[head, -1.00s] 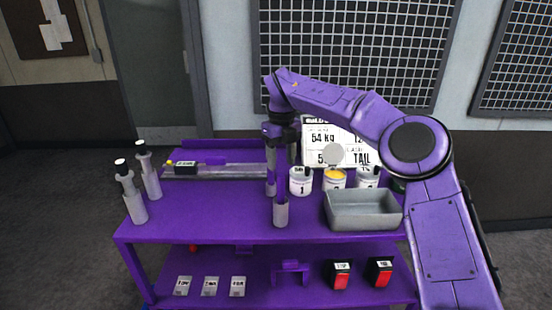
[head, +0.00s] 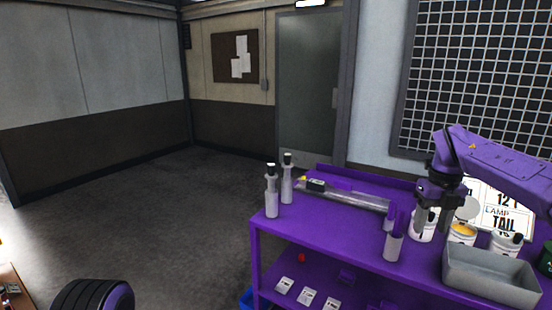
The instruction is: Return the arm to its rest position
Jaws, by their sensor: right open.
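My right arm reaches in from the right edge of the head view, over the purple bench (head: 330,235). Its gripper (head: 432,217) points down above the bench, open, with nothing seen between its fingers. It overlaps the white tub (head: 427,236) in the picture. Left of it two grey cylinders with purple upper parts stand apart from the gripper, the nearer one (head: 393,248) in plain view. My left gripper is not in view.
A grey tray (head: 490,290) and tubs, one yellow inside (head: 462,233), lie near the arm, before a sign (head: 510,215). Several labelled pieces (head: 308,296) lie on the lower shelf. Open floor (head: 150,210) lies left.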

